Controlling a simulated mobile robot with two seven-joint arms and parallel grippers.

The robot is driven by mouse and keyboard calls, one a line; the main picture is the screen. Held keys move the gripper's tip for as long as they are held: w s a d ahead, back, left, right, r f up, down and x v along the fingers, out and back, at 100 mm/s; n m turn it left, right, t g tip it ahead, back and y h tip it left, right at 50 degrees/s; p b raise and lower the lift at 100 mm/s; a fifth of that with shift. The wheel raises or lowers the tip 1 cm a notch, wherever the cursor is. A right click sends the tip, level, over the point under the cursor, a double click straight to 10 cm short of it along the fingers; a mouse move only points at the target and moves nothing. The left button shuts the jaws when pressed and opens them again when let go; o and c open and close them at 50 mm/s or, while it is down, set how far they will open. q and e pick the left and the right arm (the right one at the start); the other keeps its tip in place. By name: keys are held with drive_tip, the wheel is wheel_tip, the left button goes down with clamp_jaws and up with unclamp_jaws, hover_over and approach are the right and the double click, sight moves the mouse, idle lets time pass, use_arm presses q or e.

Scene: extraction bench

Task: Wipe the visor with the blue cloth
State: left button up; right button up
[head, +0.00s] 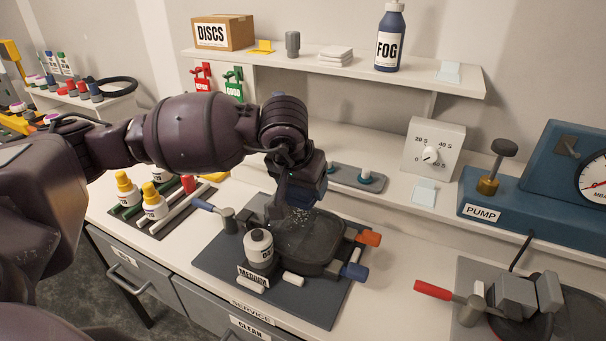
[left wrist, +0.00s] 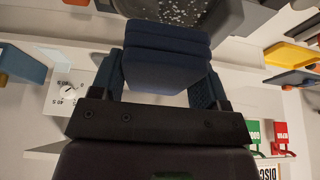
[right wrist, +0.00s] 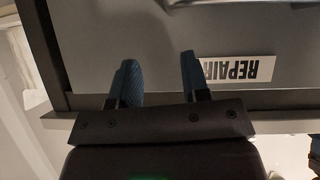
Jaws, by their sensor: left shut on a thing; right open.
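The visor (head: 322,240) is a dark, glassy, rounded piece lying on a dark grey mat in the middle of the bench. White specks show on its surface near my gripper. Its speckled surface also shows at the top of the left wrist view (left wrist: 178,12). My left gripper (head: 297,200) is over the visor's far left part, shut on the folded dark blue cloth (left wrist: 165,62). Whether the cloth touches the visor I cannot tell. My right gripper (right wrist: 158,75) is open and empty in front of a grey drawer labelled REPAIR (right wrist: 236,69).
A white bottle (head: 259,247) stands at the visor's near left, close to the MEDIUM label (head: 252,276). Coloured handles (head: 368,238) flank the visor. Yellow-capped bottles (head: 153,200) stand to the left. A blue pump unit (head: 500,207) is at right.

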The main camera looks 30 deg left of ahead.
use_arm(q)
drive_tip(key=shift+f, duration=0.45)
drive_tip(key=shift+m, duration=0.3)
drive_tip(key=s+d+f, duration=0.1)
drive_tip(key=s+d, duration=0.1)
drive_tip(key=d, duration=0.1)
drive_tip(key=s+d+f, duration=0.1)
drive_tip(key=d, duration=0.1)
drive_tip(key=shift+s+d+f, duration=0.1)
drive_tip(key=shift+s+f, duration=0.15)
drive_tip(key=shift+f, duration=0.1)
drive_tip(key=shift+s, duration=0.2)
